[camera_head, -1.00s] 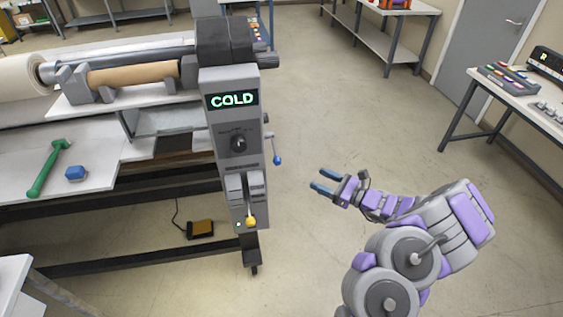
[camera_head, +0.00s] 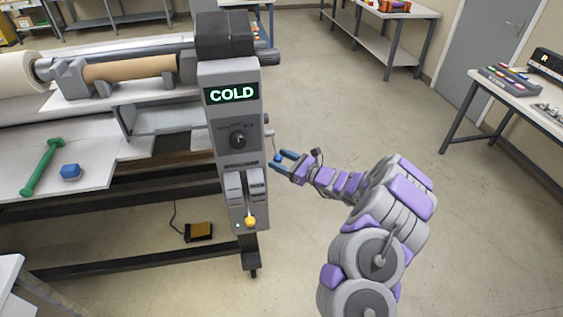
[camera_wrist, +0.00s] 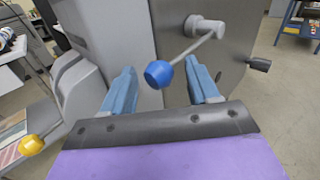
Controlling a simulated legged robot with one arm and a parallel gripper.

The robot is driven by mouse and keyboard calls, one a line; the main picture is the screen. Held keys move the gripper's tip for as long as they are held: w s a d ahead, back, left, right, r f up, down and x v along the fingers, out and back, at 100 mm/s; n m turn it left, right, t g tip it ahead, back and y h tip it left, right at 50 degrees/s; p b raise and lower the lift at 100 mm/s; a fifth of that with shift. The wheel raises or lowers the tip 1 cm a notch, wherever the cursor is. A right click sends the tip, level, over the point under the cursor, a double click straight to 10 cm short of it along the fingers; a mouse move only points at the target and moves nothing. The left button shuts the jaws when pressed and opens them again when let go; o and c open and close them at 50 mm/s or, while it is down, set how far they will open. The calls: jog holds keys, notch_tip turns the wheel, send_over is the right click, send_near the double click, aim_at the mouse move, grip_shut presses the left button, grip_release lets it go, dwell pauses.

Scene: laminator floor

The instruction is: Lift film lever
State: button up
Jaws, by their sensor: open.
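A lever with a blue knob (camera_head: 277,158) sits on the right side of the laminator's grey control column (camera_head: 231,120). In the wrist view its thin rod slants down from a round pivot to the blue knob (camera_wrist: 158,74). My gripper (camera_head: 280,159) is open at the lever. In the wrist view the knob shows between the two blue fingers of my gripper (camera_wrist: 163,84), with visible gaps on both sides. A second lever with a yellow knob (camera_head: 250,221) is low on the column's front; its knob also shows in the wrist view (camera_wrist: 31,145). I cannot tell which is the film lever.
The display (camera_head: 231,94) reads COLD. A dark handle (camera_wrist: 259,65) sticks out right of the lever. A pedal (camera_head: 199,231) is on the floor. The floor to the right is open.

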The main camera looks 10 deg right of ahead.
jog(key=shift+c, duration=0.4)
grip_shut()
